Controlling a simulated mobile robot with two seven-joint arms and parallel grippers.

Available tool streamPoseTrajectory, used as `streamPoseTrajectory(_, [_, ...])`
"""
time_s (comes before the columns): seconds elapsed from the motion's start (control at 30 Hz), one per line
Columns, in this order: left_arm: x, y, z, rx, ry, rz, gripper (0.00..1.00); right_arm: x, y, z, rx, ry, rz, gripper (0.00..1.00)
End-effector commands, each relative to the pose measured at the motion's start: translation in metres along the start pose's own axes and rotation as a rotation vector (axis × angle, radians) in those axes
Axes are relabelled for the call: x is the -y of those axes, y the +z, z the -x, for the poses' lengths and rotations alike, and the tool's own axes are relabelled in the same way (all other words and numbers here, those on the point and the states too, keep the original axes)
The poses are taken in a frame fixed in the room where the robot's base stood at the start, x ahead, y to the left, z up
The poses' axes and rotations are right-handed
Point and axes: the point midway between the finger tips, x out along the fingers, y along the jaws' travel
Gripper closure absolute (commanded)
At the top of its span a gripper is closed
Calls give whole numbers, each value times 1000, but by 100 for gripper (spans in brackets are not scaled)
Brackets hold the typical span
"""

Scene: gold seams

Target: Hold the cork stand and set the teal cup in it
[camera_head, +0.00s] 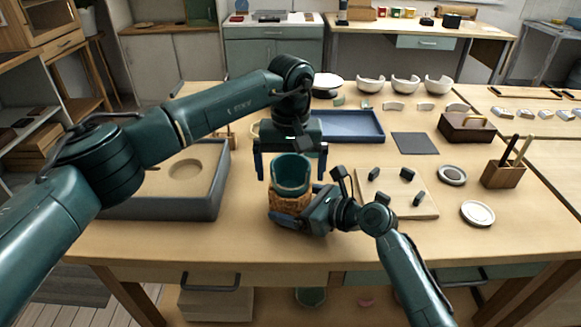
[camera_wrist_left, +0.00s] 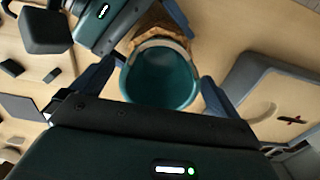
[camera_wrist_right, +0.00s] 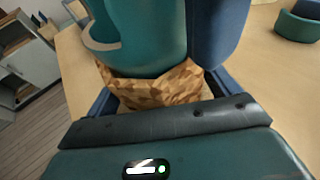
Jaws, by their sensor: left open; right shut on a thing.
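The teal cup (camera_head: 291,175) stands in the mouth of the cork stand (camera_head: 288,205) near the table's front edge. It looks upright, its lower part hidden by the stand. In the left wrist view I look into the cup (camera_wrist_left: 162,80); a pale edge shows on its rim. My left gripper (camera_head: 291,160) is open, its fingers on either side of the cup with gaps visible. My right gripper (camera_head: 303,214) is shut on the cork stand, which also shows in the right wrist view (camera_wrist_right: 152,86) directly below the cup (camera_wrist_right: 145,38).
A grey tray (camera_head: 165,208) with a sand-coloured bed stands at left. A blue tray (camera_head: 345,127) lies behind. A board (camera_head: 400,190) with small dark pieces, a pale round lid (camera_head: 477,213) and a wooden tool holder (camera_head: 503,174) are to the right. White bowls (camera_head: 405,84) stand at the back.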

Motion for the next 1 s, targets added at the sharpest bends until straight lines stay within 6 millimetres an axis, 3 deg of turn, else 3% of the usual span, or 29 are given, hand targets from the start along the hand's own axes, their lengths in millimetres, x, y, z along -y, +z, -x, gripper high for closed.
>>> streamPoseTrajectory(0.27, [0, 0, 3, -1, 0, 0, 0, 0, 0, 0, 0, 0, 0, 25])
streamPoseTrajectory(1.0, [0, 0, 40, -1, 0, 0, 0, 0, 0, 0, 0, 0, 0, 25])
